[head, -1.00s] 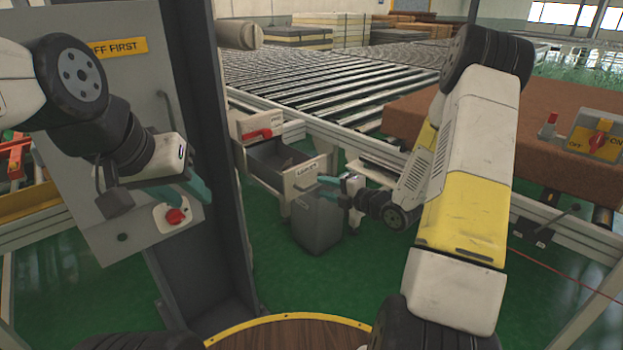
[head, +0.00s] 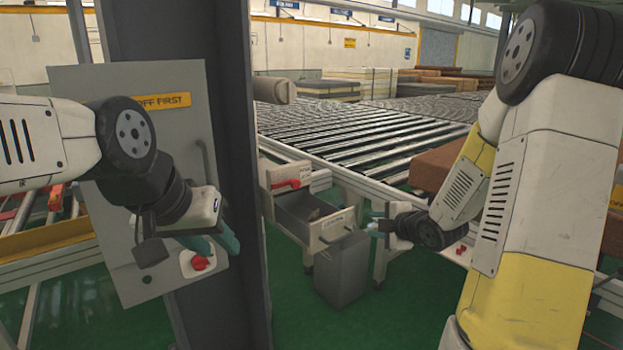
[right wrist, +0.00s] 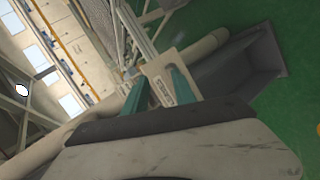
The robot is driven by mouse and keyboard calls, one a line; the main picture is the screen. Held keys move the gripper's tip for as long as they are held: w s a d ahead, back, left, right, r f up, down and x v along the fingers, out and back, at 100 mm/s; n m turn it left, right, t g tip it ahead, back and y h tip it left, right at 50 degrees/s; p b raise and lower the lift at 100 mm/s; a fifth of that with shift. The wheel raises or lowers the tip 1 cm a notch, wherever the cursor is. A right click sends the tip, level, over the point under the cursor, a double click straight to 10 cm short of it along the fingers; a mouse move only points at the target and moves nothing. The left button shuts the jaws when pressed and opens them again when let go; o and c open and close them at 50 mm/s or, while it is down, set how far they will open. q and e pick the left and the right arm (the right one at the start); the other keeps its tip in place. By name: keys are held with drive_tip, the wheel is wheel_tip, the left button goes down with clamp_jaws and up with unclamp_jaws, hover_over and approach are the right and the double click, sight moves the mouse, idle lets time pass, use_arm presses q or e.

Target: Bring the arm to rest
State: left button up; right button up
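My left gripper (head: 218,243) is at the left in the head view, in front of a grey control panel (head: 120,200). Its two teal fingers are a little apart, with nothing seen between them, close to a red knob (head: 199,263). My right gripper (head: 376,223) is near the middle, just right of an open drawer's pale front panel (head: 335,230). In the right wrist view its teal fingers (right wrist: 160,92) are spread. The labelled pale panel (right wrist: 157,72) shows between and beyond them; contact cannot be told.
A grey bin (head: 342,272) stands on the green floor under the drawer. A dark column (head: 225,160) rises between my arms. A roller conveyor (head: 370,135) runs behind, and a brown mattress (head: 432,168) lies at right, partly behind my right arm.

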drive_tip(key=s+d+r+m+g+h, duration=0.2)
drive_tip(key=s+r+m+h, duration=0.2)
drive_tip(key=s+r+m, duration=0.55)
drive_tip(key=s+a+r+m+g+y, duration=0.1)
drive_tip(key=s+a+r+m, duration=0.1)
drive_tip(key=s, duration=0.7)
drive_tip(key=s+a+r+m+g+y, duration=0.1)
drive_tip(key=s+a+r+m+g, duration=0.1)
drive_tip(key=s+a+m, duration=0.3)
drive_tip(key=s+m, duration=0.2)
drive_tip(key=s, duration=0.2)
drive_tip(key=shift+s+r, duration=0.15)
drive_tip(key=shift+r, duration=0.05)
drive_tip(key=shift+s+m, duration=0.1)
drive_tip(key=shift+m, duration=0.15)
